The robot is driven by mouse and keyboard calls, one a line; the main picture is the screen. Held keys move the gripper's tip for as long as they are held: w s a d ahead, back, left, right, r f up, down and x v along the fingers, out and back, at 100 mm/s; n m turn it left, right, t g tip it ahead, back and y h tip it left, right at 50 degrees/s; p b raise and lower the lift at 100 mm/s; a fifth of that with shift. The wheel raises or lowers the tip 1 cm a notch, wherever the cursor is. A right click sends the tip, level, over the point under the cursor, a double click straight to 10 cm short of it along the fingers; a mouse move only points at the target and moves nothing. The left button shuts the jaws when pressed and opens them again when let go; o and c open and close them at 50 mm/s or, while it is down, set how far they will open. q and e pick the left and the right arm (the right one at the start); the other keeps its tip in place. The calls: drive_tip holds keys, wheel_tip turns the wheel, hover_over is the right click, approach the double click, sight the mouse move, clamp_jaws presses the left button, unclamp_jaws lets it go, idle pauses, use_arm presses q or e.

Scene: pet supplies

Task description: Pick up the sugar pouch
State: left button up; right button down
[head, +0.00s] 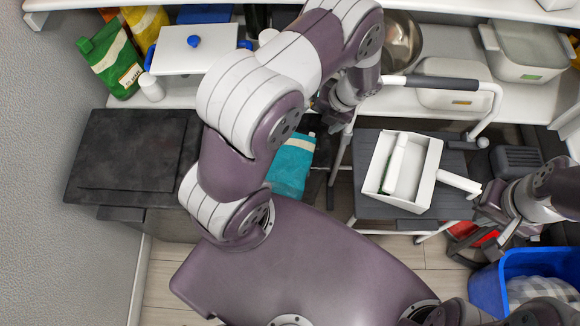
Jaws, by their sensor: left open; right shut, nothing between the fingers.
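A teal pouch (291,166) with a pale top edge lies low in the middle, partly hidden by my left arm. A green pouch (112,60) with a white label stands at the upper left, with a yellow pouch (147,24) behind it. I cannot read which one is sugar. My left gripper (328,112) is open, above and a little right of the teal pouch, mostly hidden by its own wrist; I see nothing held. My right gripper (484,232) is shut and empty at the right, beside the step stool and away from the pouches.
A step stool (450,209) with a raised handle bears a white dustpan (427,172) and brush. A dark box (130,155) stands at left. A white lidded box (195,58), a metal bowl (402,42) and bins fill the shelf. A blue bin (487,285) is at lower right.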

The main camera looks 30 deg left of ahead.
use_arm(q)
drive_tip(key=b+x, duration=0.2)
drive_tip(key=x, duration=0.4)
drive_tip(key=shift+d+f, duration=0.1)
drive_tip(key=shift+f, duration=0.1)
